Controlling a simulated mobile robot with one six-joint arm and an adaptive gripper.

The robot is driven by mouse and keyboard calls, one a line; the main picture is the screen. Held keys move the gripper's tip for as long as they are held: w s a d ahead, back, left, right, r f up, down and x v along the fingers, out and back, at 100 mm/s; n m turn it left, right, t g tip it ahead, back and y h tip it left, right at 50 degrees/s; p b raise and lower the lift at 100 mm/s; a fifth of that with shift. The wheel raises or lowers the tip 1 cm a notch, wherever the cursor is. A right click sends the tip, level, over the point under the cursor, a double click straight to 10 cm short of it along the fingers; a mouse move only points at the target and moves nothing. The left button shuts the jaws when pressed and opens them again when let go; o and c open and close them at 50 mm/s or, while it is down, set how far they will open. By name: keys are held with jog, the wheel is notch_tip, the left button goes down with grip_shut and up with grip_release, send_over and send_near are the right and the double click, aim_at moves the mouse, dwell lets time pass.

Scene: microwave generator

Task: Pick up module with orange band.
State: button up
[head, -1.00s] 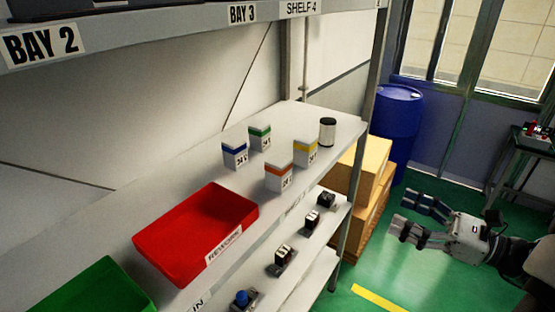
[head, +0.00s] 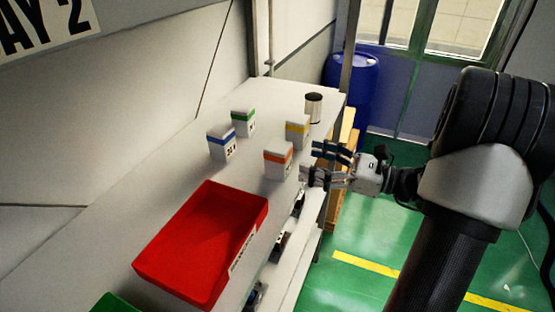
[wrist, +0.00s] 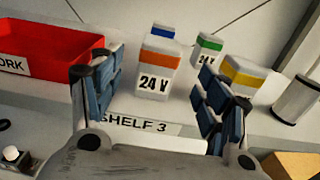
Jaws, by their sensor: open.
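The module with the orange band (head: 278,160) is a white box standing upright on the shelf, near its front edge. In the wrist view the orange-banded module (wrist: 158,75) shows a "24 V" label and stands beyond the fingers, roughly between them. My gripper (head: 312,163) is open and empty, just off the shelf's front edge, to the right of the module and apart from it. In the wrist view my gripper's two fingers (wrist: 155,95) spread on either side of the picture.
Modules with blue (head: 222,143), green (head: 243,122) and yellow (head: 297,131) bands stand close by. A dark-topped white cylinder (head: 313,107) stands at the shelf's far end. A red tray (head: 203,245) lies nearer on the shelf (head: 130,205). A blue drum (head: 352,85) stands beyond.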

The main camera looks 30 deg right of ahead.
aim_at(289, 156)
jog(key=x, duration=0.9)
jog(key=shift+w+a+f, duration=0.15)
jog(key=shift+f, duration=0.15)
jog(key=c, duration=1.3)
jog(key=shift+r, duration=0.1)
